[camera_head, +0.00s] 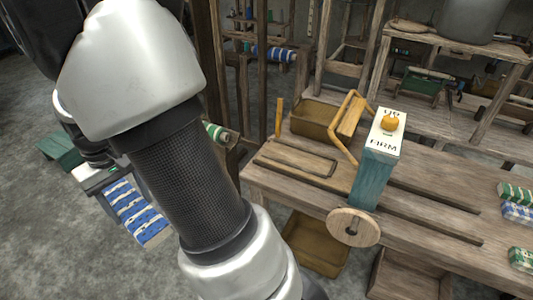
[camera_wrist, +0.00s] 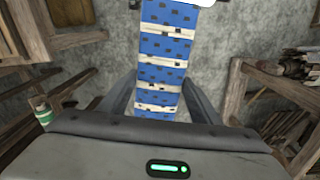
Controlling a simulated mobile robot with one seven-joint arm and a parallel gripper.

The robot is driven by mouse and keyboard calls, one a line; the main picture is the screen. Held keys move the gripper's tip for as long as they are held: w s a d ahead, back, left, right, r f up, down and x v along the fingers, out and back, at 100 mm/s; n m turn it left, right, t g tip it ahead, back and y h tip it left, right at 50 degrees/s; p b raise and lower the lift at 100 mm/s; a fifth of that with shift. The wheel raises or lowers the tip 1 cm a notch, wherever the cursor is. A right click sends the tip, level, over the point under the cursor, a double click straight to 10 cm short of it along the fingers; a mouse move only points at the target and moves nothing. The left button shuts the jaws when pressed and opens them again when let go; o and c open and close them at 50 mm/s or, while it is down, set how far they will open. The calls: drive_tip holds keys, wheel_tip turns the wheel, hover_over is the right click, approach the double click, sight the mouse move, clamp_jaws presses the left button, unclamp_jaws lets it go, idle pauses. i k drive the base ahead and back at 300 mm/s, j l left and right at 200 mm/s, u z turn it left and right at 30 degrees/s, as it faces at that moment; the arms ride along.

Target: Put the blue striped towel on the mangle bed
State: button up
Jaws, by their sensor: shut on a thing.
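The blue striped towel (camera_head: 137,212), blue with white bands and dark flecks, hangs in the air at the left, over the grey floor. My gripper (camera_head: 98,181) is shut on it, partly hidden behind my arm. In the wrist view the towel (camera_wrist: 163,66) runs away from between the two fingers of my gripper (camera_wrist: 160,100). The wooden bench (camera_head: 430,199) stands to the right, well apart from the towel. It has long slots and a flat raised board (camera_head: 296,159) at its left end. I cannot tell which part is the mangle bed.
A teal block with a lettered white top (camera_head: 382,148) and orange knob stands on the bench beside a round wooden wheel (camera_head: 353,227). Green and blue patterned rolls (camera_head: 518,212) lie at the right. Wooden posts (camera_head: 262,75) rise behind my arm. The floor at left is mostly clear.

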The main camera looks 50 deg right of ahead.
sight(301, 159)
drive_tip(key=i+z, duration=0.15)
drive_tip(key=z, duration=0.35)
drive_tip(key=i+z, duration=0.15)
drive_tip(key=z, duration=0.3)
drive_tip(key=i+j+z, duration=0.15)
drive_tip(key=z, duration=0.35)
drive_tip(key=i+z, duration=0.25)
drive_tip(key=z, duration=0.15)
drive_tip(key=i+z, duration=0.2)
drive_tip(key=z, duration=0.15)
drive_tip(key=i+j+z, duration=0.15)
drive_tip(key=z, duration=0.25)
drive_tip(key=i+j, duration=0.05)
drive_tip(key=i, duration=0.05)
